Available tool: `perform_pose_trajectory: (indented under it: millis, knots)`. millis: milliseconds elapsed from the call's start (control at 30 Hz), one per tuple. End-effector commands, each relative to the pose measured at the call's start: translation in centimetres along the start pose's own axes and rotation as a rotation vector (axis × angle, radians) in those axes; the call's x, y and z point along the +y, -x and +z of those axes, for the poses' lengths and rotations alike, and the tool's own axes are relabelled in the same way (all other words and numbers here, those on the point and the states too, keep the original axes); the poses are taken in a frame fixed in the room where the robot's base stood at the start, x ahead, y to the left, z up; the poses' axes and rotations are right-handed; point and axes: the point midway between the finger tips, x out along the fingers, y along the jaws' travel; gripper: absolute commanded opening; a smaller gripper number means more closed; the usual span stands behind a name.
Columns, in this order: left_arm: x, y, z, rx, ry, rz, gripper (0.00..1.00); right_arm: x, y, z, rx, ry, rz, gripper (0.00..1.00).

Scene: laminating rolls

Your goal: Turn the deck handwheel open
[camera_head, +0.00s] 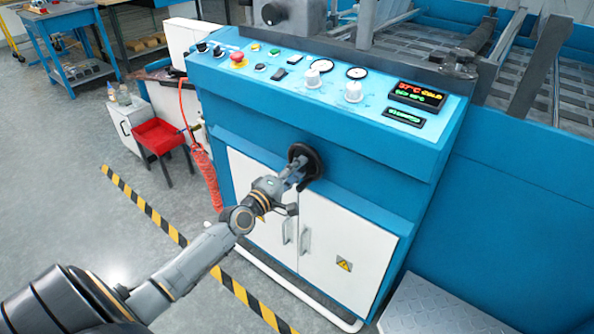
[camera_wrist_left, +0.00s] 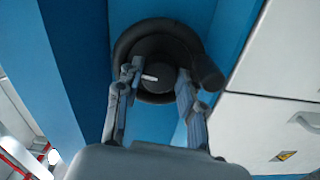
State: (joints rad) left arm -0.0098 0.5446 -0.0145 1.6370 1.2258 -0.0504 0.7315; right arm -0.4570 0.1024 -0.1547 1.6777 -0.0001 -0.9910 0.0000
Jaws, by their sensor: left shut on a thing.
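The deck handwheel (camera_head: 314,160) is a black wheel on the blue front face of the machine, just above the white cabinet doors. In the left wrist view the handwheel (camera_wrist_left: 160,28) fills the upper middle, with its handle knob (camera_wrist_left: 208,73) at the right and a small white mark on its hub. My left gripper (camera_head: 299,173) is at the wheel. In the left wrist view its fingers (camera_wrist_left: 158,72) straddle the hub, one on each side, shut on it. The gripper hides part of the lower wheel. My right gripper is not in view.
The control panel (camera_head: 300,68) with a red button (camera_head: 238,59), knobs and displays lies above the wheel. White doors (camera_head: 343,238) with handles are below. A red tray (camera_head: 158,134) stands at the left, and a striped floor line (camera_head: 145,206) crosses the open floor.

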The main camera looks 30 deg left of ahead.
Motion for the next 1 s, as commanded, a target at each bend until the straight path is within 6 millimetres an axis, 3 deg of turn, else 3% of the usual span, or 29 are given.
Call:
perform_pose_trajectory:
  millis: [33,67,167,567,767,1000]
  knots:
    - [-0.1,0.0,0.0,0.000,0.000,-0.002,0.07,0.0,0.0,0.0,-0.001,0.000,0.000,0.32]
    - [-0.1,0.0,0.0,0.000,-0.001,-0.002,0.40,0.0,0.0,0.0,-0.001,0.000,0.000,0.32]
    - [-0.1,0.0,0.0,0.000,-0.001,-0.001,0.61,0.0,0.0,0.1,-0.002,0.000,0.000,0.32]
    - [-0.1,0.4,0.0,0.000,-0.002,-0.001,0.61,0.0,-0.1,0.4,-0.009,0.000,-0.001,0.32]
    - [-0.2,3.0,0.0,-0.001,-0.003,-0.004,0.61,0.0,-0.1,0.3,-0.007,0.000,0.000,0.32]
    - [-0.2,7.5,0.1,-0.003,-0.005,-0.005,0.61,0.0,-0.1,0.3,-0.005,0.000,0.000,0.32]
